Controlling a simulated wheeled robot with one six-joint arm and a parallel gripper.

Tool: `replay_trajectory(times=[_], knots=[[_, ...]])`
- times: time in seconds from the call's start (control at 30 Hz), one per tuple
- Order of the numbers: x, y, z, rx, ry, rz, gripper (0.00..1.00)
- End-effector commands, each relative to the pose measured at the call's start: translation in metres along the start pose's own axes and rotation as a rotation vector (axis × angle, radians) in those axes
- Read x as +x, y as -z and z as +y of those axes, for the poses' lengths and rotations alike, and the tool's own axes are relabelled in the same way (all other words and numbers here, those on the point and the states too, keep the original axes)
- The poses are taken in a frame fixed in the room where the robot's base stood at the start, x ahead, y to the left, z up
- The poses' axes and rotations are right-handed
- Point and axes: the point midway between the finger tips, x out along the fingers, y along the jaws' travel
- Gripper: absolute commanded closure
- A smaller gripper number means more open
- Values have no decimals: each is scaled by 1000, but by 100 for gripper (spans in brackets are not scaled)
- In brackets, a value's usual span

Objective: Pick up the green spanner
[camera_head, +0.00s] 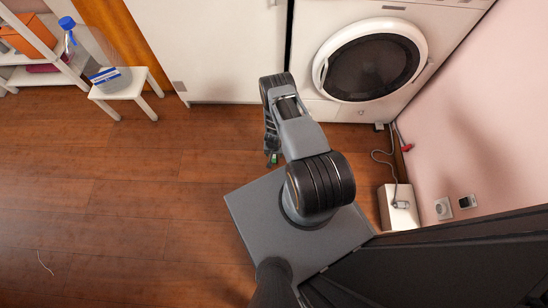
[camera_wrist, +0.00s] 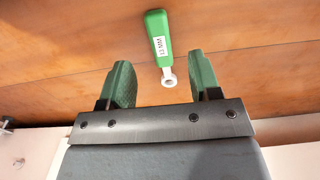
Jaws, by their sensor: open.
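The green spanner (camera_wrist: 158,42) lies on the wooden floor in the wrist view, with a white label on its green handle and a pale ring end pointing toward my gripper. A small green bit of it (camera_head: 272,158) seems to show beside my arm in the head view; the rest is hidden there. My gripper (camera_wrist: 160,80) is open, with its two green fingers apart and nothing between them. The ring end lies in line with the gap between the fingertips in the picture. How far the fingers are above it I cannot tell.
A white washing machine (camera_head: 370,65) and a white cabinet (camera_head: 232,50) stand behind my arm. A white box (camera_head: 397,207) and a cable lie at the right wall. The floor at left is mostly clear.

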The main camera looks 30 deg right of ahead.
Motion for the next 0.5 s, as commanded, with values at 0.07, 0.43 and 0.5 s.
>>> replay_trajectory(times=[0.07, 0.43, 0.5], knots=[[10, 0, 0, 0, 0, 0, 43], [25, 2, 0, 0, 0, 1, 43], [31, 3, 0, 0, 0, 1, 43]])
